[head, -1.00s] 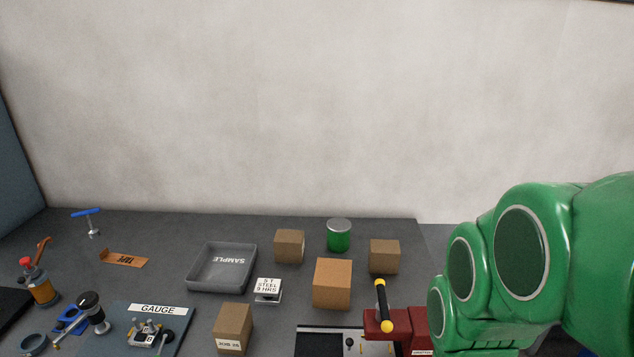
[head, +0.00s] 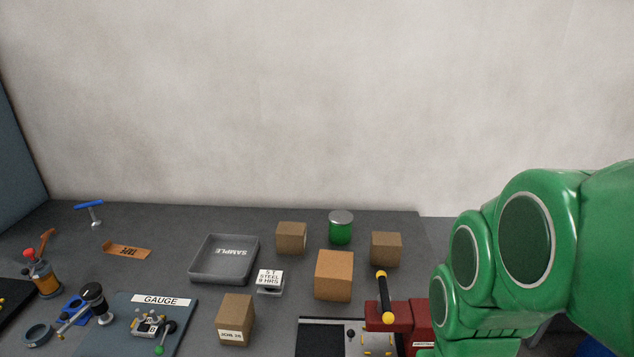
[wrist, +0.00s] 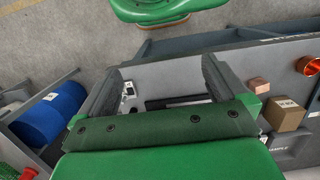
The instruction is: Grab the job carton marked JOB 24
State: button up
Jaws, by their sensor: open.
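Several brown cartons stand on the grey bench in the head view. The front carton (head: 235,322) has a white label that starts with JOB; its number is too small to read surely. A larger carton (head: 334,275), a back carton (head: 291,238) and a right carton (head: 386,248) show no readable label. In the wrist view a labelled carton (wrist: 287,114) stands at the right, its print unreadable. My gripper (wrist: 158,78) is open and empty there, its grey fingers wide apart, well left of that carton. The head view shows only my green arm.
A grey SAMPLE tray (head: 224,259), a small sign (head: 269,281), a green tin (head: 341,228) and a red device with a yellow-knobbed lever (head: 401,315) stand near the cartons. A gauge board (head: 150,318) lies at front left. A blue drum (wrist: 51,113) is at left in the wrist view.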

notch_tip(320, 180, up, 5)
jog(key=w+a+r+m+y, duration=0.25)
jog(key=w+a, duration=0.25)
jog(key=w, duration=0.4)
jog(key=w+a+r+m+y, duration=0.1)
jog(key=w+a+m+y, duration=0.15)
jog(key=w+a, duration=0.45)
jog(key=w+a+r+m+y, duration=0.1)
jog(key=w+a+m, duration=0.2)
jog(key=w, duration=0.9)
jog(key=m+t+y, duration=0.3)
jog(key=m+y, duration=0.4)
jog(key=m, duration=0.4)
send_over(298, 228)
jog(key=d, duration=0.5)
notch_tip(298, 228, down, 5)
jog(key=f, duration=1.3)
jog(key=s+f, duration=0.1)
jog(key=f, duration=0.5)
jog(key=shift+f, duration=0.4)
jog(key=shift+a+f, duration=0.2)
jog(key=shift+w+r+x, duration=0.1)
jog(key=shift+x, duration=1.75)
jog(key=shift+w+r+x, duration=0.1)
jog(key=shift+w+x, duration=0.05)
jog(key=shift+x, duration=1.75)
jog(key=c, duration=1.1)
jog(key=shift+c, duration=0.2)
